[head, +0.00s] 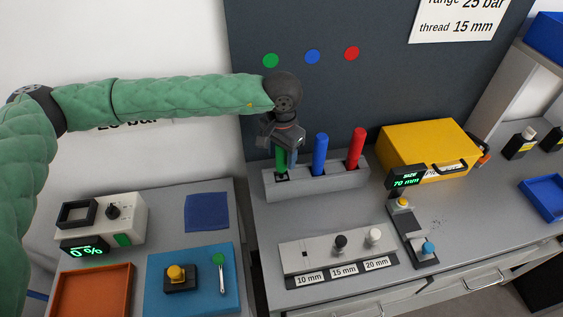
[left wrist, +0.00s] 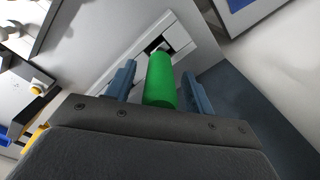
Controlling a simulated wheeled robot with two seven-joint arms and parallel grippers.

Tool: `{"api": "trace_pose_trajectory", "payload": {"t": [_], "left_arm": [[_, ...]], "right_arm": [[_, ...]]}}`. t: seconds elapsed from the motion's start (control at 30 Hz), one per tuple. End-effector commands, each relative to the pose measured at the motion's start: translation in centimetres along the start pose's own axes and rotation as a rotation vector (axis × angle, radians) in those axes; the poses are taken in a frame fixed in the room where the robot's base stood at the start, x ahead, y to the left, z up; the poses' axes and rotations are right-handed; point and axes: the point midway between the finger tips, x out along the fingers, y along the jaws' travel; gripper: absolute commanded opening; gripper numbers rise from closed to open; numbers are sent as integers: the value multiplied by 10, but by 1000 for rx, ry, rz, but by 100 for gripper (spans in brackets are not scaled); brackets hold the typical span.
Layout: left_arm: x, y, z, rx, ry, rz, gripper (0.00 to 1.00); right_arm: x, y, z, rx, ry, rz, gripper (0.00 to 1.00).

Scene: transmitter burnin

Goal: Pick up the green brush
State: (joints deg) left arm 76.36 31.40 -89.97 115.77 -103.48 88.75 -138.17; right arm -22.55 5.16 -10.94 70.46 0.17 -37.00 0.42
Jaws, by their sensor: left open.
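The green brush (head: 281,162) stands upright in the left slot of a grey rack (head: 325,186), and its upper part is covered by my gripper in the head view. My left gripper (head: 285,156) points down over it from above. In the left wrist view the green handle (left wrist: 161,82) lies between the two blue fingers (left wrist: 159,73), which are apart. A gap shows on its left side; on the right, I cannot tell whether the finger touches. My right gripper is in neither view.
A blue brush (head: 320,153) and a red brush (head: 356,148) stand in the same rack, to the right. A yellow case (head: 425,140) stands right of the rack. A grey block with pegs (head: 335,258) lies in front, with bare table between.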

Motion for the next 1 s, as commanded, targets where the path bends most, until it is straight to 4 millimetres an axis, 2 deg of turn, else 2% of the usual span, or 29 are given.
{"api": "trace_pose_trajectory", "payload": {"t": [0.33, 0.37, 0.5, 0.6, 0.87, 1.0], "left_arm": [[7, 0, 0, 1, 2, -1, 53], [7, 0, 0, 1, 2, 0, 49], [7, 0, 0, 1, 2, 0, 22], [7, 0, 0, 1, 2, 0, 5], [6, 0, 0, 1, 2, -1, 5], [-5, 0, 0, 0, 3, -1, 5]], "right_arm": [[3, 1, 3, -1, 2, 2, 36], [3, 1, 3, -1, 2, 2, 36], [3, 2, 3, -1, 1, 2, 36], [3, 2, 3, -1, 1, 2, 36], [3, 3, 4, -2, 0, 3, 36], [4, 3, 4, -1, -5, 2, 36]]}}
